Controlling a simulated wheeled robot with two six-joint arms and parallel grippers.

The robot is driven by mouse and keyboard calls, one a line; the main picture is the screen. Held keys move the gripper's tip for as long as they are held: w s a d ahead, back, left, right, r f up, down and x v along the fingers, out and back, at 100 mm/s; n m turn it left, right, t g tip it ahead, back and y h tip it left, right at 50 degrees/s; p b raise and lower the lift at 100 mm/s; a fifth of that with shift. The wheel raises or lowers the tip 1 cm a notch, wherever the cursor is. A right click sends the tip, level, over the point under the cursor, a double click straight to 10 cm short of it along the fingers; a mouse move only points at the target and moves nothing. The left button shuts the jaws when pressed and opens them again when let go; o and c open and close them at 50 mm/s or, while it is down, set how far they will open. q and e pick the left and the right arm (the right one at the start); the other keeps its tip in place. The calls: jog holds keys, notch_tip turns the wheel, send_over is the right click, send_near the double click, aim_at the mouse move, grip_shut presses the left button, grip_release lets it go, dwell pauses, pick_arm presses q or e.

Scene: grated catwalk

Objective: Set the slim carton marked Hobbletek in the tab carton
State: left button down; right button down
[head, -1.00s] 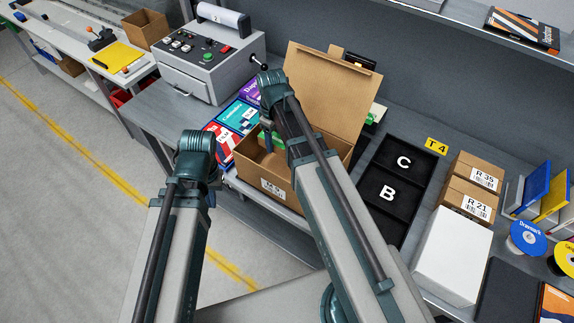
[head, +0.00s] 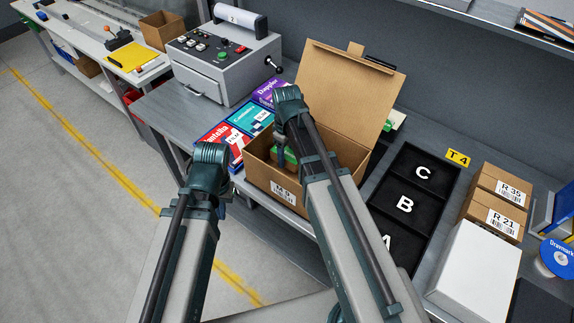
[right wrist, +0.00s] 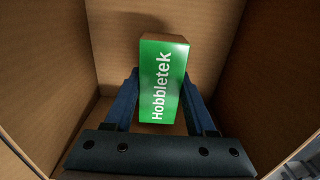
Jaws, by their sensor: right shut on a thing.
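The tab carton (head: 260,176) is an open brown box on the bench, its tabbed lid (head: 350,92) raised at the back. My right gripper (right wrist: 162,84) is shut on the slim green carton marked Hobbletek (right wrist: 160,98), with a finger on each side. In the head view the green carton (head: 289,155) shows inside the tab carton's opening, partly hidden by my right arm. The right wrist view shows brown box walls (right wrist: 55,75) around it. Whether its lower end touches the box floor is hidden. My left arm stands left of the box; its gripper is hidden.
Blue, red and purple boxes (head: 250,117) stand left of and behind the tab carton. A grey control machine (head: 225,65) is further left. A black tray lettered C and B (head: 424,206), small brown cartons (head: 497,190) and a white box (head: 474,262) are to the right.

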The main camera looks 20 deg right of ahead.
aim_at(287, 162)
jog(key=shift+f+b, duration=1.6)
jog(key=shift+f, duration=0.2)
jog(key=shift+f+b, duration=0.25)
jog(key=shift+b, duration=0.05)
jog(key=shift+c, duration=1.1)
grip_release()
jog(key=shift+r, duration=0.1)
jog(key=shift+r+p, duration=0.2)
jog(key=shift+p, duration=0.1)
notch_tip(287, 162, up, 12)
jog(key=p, duration=1.2)
